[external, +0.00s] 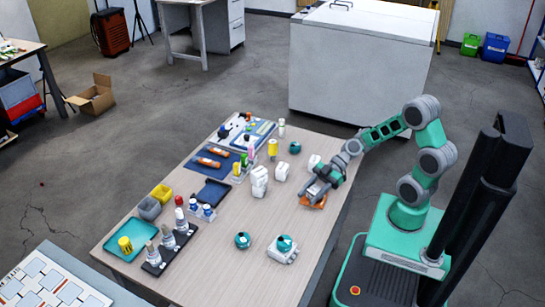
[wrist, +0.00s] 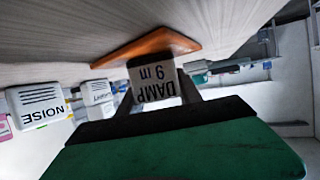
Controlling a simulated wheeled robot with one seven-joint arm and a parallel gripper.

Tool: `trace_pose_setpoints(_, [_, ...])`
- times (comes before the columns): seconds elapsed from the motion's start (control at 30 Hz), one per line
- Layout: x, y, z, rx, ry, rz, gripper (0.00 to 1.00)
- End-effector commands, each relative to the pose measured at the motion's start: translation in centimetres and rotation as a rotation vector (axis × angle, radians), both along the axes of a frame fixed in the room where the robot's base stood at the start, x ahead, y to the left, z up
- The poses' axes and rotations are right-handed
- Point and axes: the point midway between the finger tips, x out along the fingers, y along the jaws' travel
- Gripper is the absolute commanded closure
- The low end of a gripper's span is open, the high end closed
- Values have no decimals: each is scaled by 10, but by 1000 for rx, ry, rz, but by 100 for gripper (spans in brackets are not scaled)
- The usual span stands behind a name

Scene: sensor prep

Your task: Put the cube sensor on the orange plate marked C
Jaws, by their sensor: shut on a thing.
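A small whitish cube sensor (wrist: 153,82) marked "DAMP 9 m" sits between the fingers of my gripper (wrist: 156,96) in the wrist view. My gripper is shut on it. The orange plate (wrist: 165,43) lies right by the cube's far end; I cannot tell whether they touch. In the external view my gripper (external: 318,188) is low over the table, right at the orange plate (external: 314,204), and mostly hides the cube. No letter C can be read on the plate.
White sensor boxes stand close by, one marked "NOISE" (wrist: 40,107).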

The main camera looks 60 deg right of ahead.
Motion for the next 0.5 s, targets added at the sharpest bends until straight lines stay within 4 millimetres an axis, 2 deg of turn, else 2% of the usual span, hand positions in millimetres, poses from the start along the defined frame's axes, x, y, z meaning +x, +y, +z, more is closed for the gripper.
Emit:
trace_pose_setpoints(0.2, [0, 0, -2, -1, 0, -1, 99])
trace_pose_setpoints(0.23, [0, 0, -1, -1, 0, -1, 57])
trace_pose_setpoints(0.5, [0, 0, 0, -1, 0, -1, 37])
